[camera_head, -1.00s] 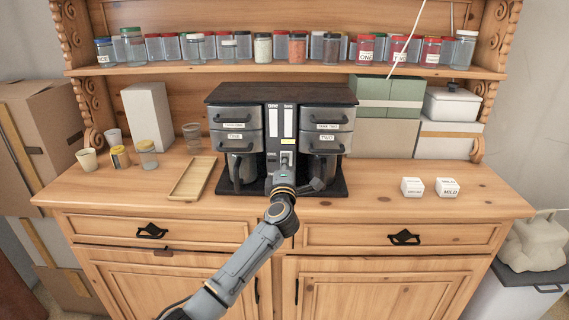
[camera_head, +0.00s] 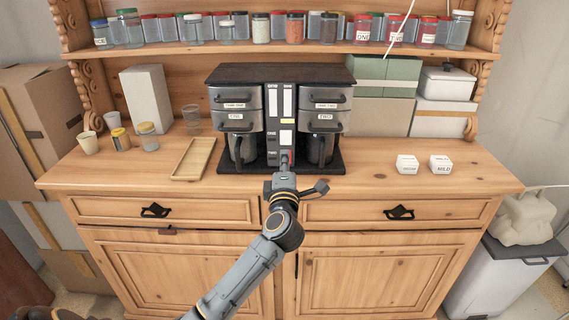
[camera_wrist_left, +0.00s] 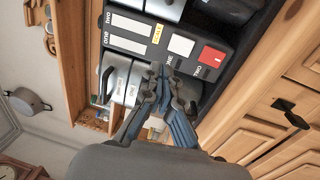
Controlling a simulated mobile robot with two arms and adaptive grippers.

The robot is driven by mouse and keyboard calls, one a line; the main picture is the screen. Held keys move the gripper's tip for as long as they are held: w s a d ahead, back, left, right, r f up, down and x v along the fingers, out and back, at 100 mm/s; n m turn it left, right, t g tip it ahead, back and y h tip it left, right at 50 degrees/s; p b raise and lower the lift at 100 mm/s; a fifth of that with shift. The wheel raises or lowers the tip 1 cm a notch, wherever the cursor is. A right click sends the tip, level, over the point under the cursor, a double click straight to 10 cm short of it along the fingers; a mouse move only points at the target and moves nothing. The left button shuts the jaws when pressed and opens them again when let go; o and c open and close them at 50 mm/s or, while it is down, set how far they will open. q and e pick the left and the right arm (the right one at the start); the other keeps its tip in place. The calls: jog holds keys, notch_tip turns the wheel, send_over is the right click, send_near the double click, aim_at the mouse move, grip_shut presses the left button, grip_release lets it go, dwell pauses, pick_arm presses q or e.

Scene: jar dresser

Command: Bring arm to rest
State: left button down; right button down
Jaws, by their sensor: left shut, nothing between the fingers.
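My left gripper (camera_head: 285,163) is shut and empty, on an arm that reaches up from the bottom of the head view. Its fingertips are in front of the lower middle panel of the dark two-sided coffee machine (camera_head: 243,100). In the left wrist view the closed fingertips (camera_wrist_left: 160,72) show near the panel (camera_wrist_left: 125,45), which has white fields, a yellow field (camera_wrist_left: 158,34) and a red field (camera_wrist_left: 212,57). Whether the fingertips touch the panel I cannot tell. My right gripper is not in view.
The machine stands on the wooden dresser top (camera_head: 370,180). A wooden tray (camera_head: 193,158), cups and jars are to its left. Two white boxes (camera_head: 407,164) are to its right. A shelf (camera_head: 240,49) of jars runs above. The front right of the top is clear.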

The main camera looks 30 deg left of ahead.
pick_arm(q)
jog(key=shift+s+d+r, duration=0.1)
jog(key=shift+s+d, duration=0.2)
jog(key=shift+s, duration=0.3)
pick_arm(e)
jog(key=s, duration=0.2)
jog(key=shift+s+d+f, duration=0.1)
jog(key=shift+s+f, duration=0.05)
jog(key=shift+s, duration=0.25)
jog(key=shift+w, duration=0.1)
